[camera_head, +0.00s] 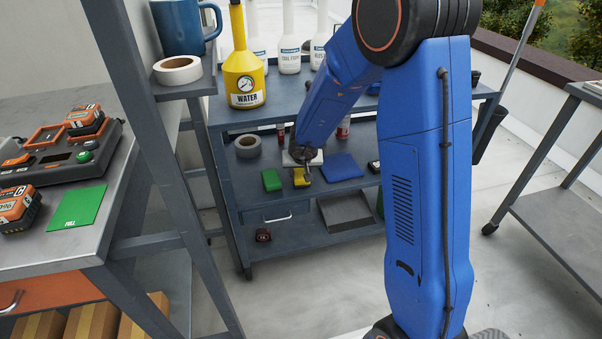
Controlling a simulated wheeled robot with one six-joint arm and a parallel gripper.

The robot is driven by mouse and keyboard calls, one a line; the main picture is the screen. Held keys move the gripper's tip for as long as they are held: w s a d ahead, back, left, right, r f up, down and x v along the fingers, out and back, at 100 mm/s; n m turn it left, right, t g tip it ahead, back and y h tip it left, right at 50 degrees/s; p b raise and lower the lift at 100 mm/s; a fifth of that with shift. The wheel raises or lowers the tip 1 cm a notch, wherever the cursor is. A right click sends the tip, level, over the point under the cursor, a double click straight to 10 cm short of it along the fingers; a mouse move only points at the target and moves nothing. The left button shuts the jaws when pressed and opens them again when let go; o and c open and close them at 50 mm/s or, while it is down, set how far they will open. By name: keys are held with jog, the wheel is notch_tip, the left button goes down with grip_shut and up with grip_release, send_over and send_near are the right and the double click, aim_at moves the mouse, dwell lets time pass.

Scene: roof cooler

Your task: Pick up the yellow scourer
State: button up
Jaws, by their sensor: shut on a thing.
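The yellow scourer (301,180) is on the middle shelf of the blue-grey trolley, a small yellow block. My gripper (301,172) reaches down to it from above and is shut on it. The fingertips are small in this view, and the gripper partly covers the top of the scourer. I cannot tell whether the scourer touches the shelf or is just above it.
A green block (271,180) lies close on the left, a blue cloth (342,167) on the right. A grey tape roll (247,146) is behind left. The trolley's top shelf, with a yellow water jug (243,77), overhangs the space.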

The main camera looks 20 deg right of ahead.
jog(key=s+a+r, duration=0.1)
jog(key=s+r, duration=0.2)
jog(key=s, duration=0.3)
jog(key=s+a+r, duration=0.1)
jog(key=s+r, duration=0.2)
jog(key=s, duration=0.3)
jog(key=shift+s+a+r, duration=0.25)
jog(key=shift+r, duration=0.1)
jog(key=shift+o, duration=0.5)
